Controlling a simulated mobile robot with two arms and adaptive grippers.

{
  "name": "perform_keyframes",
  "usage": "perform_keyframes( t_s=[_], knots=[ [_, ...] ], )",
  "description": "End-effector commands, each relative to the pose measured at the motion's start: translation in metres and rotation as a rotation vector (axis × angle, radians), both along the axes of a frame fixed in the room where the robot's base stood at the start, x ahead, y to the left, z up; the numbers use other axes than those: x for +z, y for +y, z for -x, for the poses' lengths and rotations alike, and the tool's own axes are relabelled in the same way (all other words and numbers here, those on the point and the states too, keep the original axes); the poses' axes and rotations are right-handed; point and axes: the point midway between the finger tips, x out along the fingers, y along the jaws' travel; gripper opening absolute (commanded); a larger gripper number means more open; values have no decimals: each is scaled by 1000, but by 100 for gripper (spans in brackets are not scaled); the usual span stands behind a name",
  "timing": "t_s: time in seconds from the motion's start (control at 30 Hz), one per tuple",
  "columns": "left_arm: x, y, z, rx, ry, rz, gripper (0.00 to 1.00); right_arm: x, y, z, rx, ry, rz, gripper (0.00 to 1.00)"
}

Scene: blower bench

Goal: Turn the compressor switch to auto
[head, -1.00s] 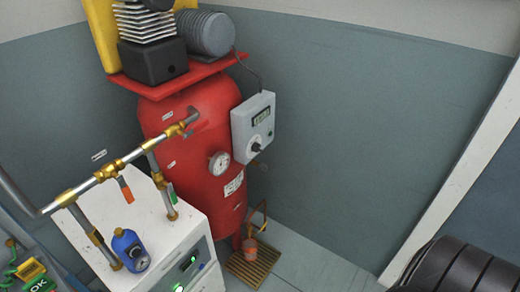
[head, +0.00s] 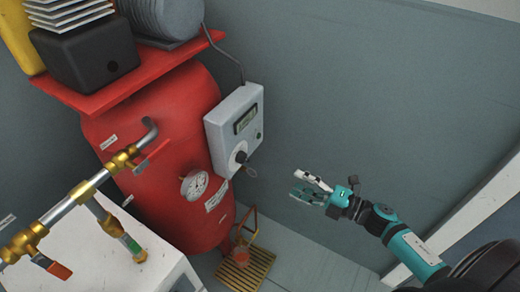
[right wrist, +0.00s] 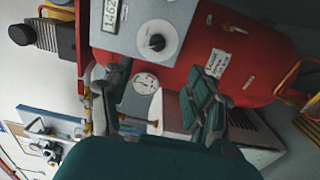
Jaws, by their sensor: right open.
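The compressor is a red upright tank (head: 165,150) at the left in the head view. A grey control box (head: 222,120) is fixed on its right side, with a display and a black rotary switch (head: 240,157). The switch also shows in the right wrist view (right wrist: 156,42), on a pale round dial, beyond my fingers. My right gripper (head: 306,188) is open and empty, to the right of the box and apart from it. Its fingers (right wrist: 152,105) show in the right wrist view. The switch's marks are too small to read. My left gripper is not in view.
A pressure gauge (head: 194,184) sits on the tank front. Brass and steel pipes with valves (head: 85,190) run over a white cabinet (head: 95,250) at lower left. A wooden slatted grate (head: 245,270) lies on the floor. The wall right of the box is clear.

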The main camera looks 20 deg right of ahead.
Motion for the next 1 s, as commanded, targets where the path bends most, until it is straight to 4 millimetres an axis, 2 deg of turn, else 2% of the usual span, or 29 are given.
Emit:
perform_keyframes(
  t_s=[0.2, 0.33, 0.47, 0.73, 1.0],
  knots=[
    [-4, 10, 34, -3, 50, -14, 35, 3, 19, -24, 4, -8, 0, 58],
    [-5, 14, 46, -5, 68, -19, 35, 2, 36, -47, 3, -7, -1, 58],
    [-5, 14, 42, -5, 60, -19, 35, 3, 54, -70, 1, -6, -2, 58],
    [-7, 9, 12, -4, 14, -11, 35, 1, 88, -113, 1, -3, -4, 58],
    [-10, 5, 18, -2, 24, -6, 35, 0, 104, -134, 0, 0, -3, 58]
  ],
)
